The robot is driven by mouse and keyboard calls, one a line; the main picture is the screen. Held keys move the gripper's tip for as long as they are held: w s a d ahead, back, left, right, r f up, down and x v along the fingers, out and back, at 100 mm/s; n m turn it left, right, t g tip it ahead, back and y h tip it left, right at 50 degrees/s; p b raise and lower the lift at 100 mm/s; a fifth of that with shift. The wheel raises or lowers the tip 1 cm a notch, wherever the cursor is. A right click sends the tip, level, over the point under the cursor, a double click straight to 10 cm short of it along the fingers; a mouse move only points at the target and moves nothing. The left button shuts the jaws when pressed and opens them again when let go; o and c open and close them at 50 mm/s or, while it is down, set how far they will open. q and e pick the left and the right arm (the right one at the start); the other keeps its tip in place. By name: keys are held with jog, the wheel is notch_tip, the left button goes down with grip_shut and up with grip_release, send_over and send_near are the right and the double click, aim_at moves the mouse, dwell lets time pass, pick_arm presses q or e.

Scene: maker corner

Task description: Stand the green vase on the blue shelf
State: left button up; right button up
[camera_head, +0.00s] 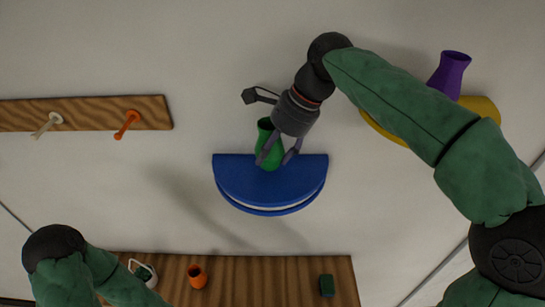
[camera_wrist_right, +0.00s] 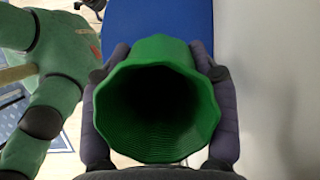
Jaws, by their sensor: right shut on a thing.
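The green vase (camera_head: 266,138) is upright, its base overlapping the top of the blue shelf (camera_head: 240,178), a half-round shelf on the wall. I cannot tell whether the base touches it. My right gripper (camera_head: 276,160) is shut on the vase, with a finger on each side. In the right wrist view, the vase's open, dark mouth (camera_wrist_right: 158,100) faces the camera between the two fingers. The blue shelf (camera_wrist_right: 160,18) shows behind it there. My left arm enters at the lower left of the head view, but its gripper is not in view.
A yellow shelf (camera_head: 482,104) with a purple vase (camera_head: 450,74) is at the right, partly behind my right arm. A wooden peg rail (camera_head: 85,112) is at the left. A wooden surface (camera_head: 260,280) below holds an orange cup (camera_head: 197,276) and a dark green block (camera_head: 326,286).

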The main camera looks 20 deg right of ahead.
aim_at(273, 159)
jog(key=shift+f, duration=1.45)
jog(key=shift+f, duration=0.1)
jog(key=o, duration=1.2)
jog(key=shift+c, duration=0.2)
jog(key=v, duration=1.2)
